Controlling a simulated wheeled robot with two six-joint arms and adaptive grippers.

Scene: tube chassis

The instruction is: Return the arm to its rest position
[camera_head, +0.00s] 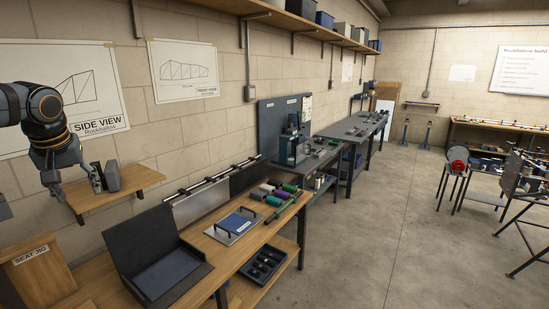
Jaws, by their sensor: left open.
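My left arm comes in from the left edge, in front of the wall drawing marked "SIDE VIEW". My left gripper (78,187) hangs at its end, pointing down, with its fingers spread open. It is beside a small wooden wall shelf (140,181) that carries a dark grey block-like object (112,176). One finger appears close to that object; I cannot tell whether they touch. I see nothing held between the fingers. My right gripper is not in view.
Below is a wooden workbench (222,262) with an open dark case (160,262), a blue plate with handles (236,223) and several coloured grips. A wooden "SEAT JIG" box (38,278) stands at lower left.

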